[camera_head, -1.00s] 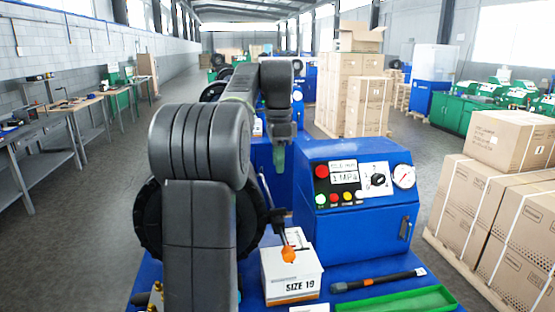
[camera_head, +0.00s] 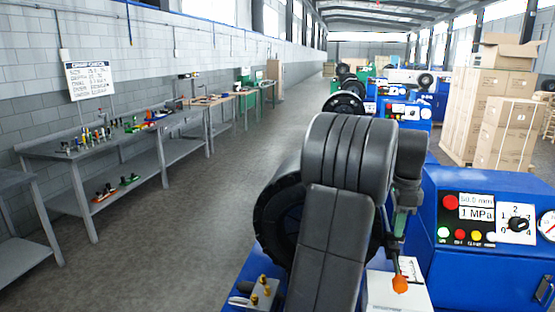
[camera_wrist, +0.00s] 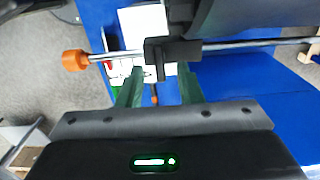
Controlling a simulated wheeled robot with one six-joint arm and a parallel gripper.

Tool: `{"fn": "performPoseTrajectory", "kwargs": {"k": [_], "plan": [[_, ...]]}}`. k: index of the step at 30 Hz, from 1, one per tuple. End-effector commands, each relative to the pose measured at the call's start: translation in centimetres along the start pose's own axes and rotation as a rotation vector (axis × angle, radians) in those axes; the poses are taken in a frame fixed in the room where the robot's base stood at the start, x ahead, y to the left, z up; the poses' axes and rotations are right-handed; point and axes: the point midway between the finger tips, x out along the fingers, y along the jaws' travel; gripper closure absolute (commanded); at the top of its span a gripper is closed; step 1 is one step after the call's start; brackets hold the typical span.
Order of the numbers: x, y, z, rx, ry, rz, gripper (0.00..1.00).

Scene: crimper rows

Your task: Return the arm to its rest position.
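My gripper (camera_wrist: 158,88) is open. Its two green fingers stand apart in the wrist view, with nothing clearly held between them. In the head view my gripper (camera_head: 400,222) shows at the right side of my arm, pointing down, partly hidden behind it. A metal rod with an orange knob (camera_wrist: 75,60) crosses beyond the fingertips in the wrist view. The orange knob (camera_head: 400,284) is below my gripper in the head view. I cannot tell whether the fingers touch the rod or its black bracket (camera_wrist: 170,50).
A blue crimper control box (camera_head: 470,270) reading 50.0 mm and 1 MPa stands at right. A white box (camera_head: 395,300) sits by the knob. A workbench (camera_head: 100,150) with tools lines the left wall. Stacked cartons (camera_head: 480,125) stand back right. The aisle floor (camera_head: 215,190) is clear.

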Motion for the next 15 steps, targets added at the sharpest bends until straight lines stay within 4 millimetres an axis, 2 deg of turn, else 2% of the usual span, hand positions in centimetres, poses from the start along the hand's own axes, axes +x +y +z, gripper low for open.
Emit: {"fn": "performPoseTrajectory", "kwargs": {"k": [6, 15], "plan": [[2.1, 0.1, 0.0, 0.000, 0.000, 0.001, 0.67], [2.3, 0.0, 0.0, -0.007, 0.000, 0.000, 0.67]]}}
